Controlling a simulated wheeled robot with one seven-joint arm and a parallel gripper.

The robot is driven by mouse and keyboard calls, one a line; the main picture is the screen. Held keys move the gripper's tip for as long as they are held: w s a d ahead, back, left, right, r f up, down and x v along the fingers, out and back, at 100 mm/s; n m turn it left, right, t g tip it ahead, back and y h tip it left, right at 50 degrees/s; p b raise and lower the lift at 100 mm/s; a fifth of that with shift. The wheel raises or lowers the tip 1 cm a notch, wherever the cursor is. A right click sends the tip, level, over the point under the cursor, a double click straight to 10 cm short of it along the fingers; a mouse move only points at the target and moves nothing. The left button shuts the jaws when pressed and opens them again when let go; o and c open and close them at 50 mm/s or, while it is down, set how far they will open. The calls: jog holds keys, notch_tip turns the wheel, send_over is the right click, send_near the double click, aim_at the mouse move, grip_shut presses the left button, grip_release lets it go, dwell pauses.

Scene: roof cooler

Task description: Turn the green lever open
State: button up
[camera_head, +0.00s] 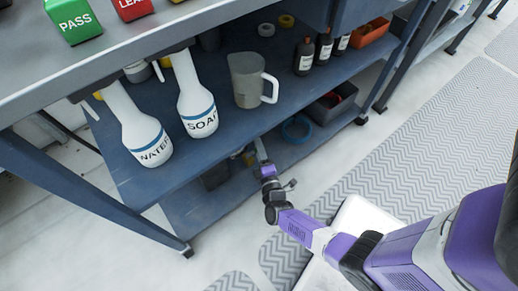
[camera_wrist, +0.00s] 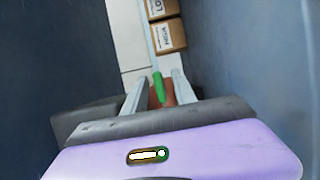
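The green lever (camera_wrist: 158,86) shows in the wrist view as a short, narrow green bar, slightly tilted. A reddish-brown part (camera_wrist: 168,97) lies beside and below it. My gripper (camera_wrist: 158,84) is open, with one grey finger on each side of the lever. Gaps show between the lever and the fingers, and I cannot see any contact. In the head view my gripper (camera_head: 261,150) reaches in beneath the blue middle shelf (camera_head: 225,130), above the lower shelf. The lever is hidden in that view.
WATER (camera_head: 150,150) and SOAP (camera_head: 200,122) bottles and a grey jug (camera_head: 246,82) stand on the middle shelf above my arm. A dark bin (camera_head: 335,103) sits on the lower shelf, to the right. Cardboard boxes (camera_wrist: 170,36) lie beyond the lever.

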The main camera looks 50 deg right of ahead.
grip_shut()
dwell(1.4)
